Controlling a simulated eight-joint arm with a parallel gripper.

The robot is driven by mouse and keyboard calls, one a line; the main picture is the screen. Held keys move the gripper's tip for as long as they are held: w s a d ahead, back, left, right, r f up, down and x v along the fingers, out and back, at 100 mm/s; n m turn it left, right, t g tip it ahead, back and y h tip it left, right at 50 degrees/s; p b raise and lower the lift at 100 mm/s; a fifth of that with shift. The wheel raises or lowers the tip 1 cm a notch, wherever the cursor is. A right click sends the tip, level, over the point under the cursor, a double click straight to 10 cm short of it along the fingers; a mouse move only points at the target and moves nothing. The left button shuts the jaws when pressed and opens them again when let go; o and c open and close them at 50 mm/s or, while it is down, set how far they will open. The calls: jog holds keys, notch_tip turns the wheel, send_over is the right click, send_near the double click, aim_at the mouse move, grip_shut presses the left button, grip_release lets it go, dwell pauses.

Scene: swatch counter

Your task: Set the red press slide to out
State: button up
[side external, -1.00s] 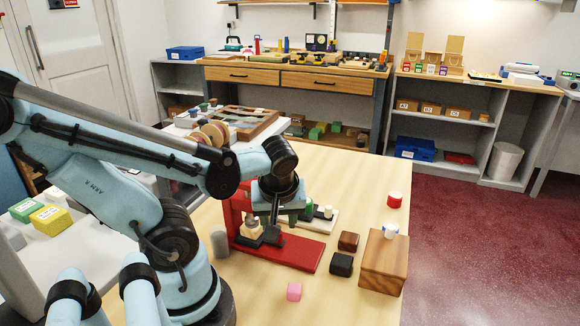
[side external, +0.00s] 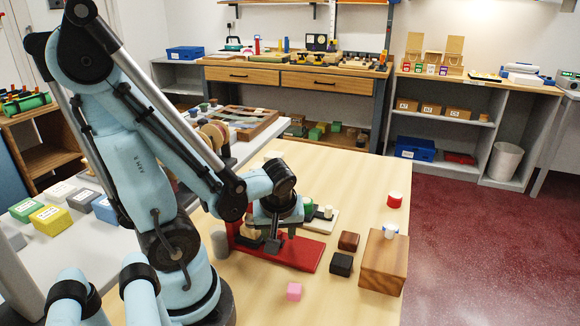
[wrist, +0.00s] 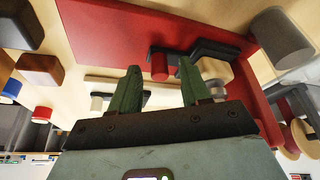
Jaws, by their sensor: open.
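The red press has a flat red base (side external: 303,255) and an upright at its left, mostly behind my arm in the side view. Its base also fills the top of the wrist view (wrist: 110,30). A dark slide bar (wrist: 205,48) with a small red knob (wrist: 160,68) shows there, with a pale wooden block beside it. My gripper (wrist: 158,78) is open, its two green fingers either side of the knob in the picture; I cannot tell whether they touch it. In the side view my gripper (side external: 276,228) is low over the press base and hides the slide.
A grey cylinder (side external: 220,244) stands left of the press. A red-and-white cylinder (side external: 395,200) stands farther back.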

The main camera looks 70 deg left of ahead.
grip_shut()
dwell(0.3)
jog(key=w+d, duration=0.6)
jog(key=shift+w, duration=0.1)
dwell(0.4)
jog(key=shift+c, duration=0.9)
grip_release()
jog(key=shift+o, duration=0.9)
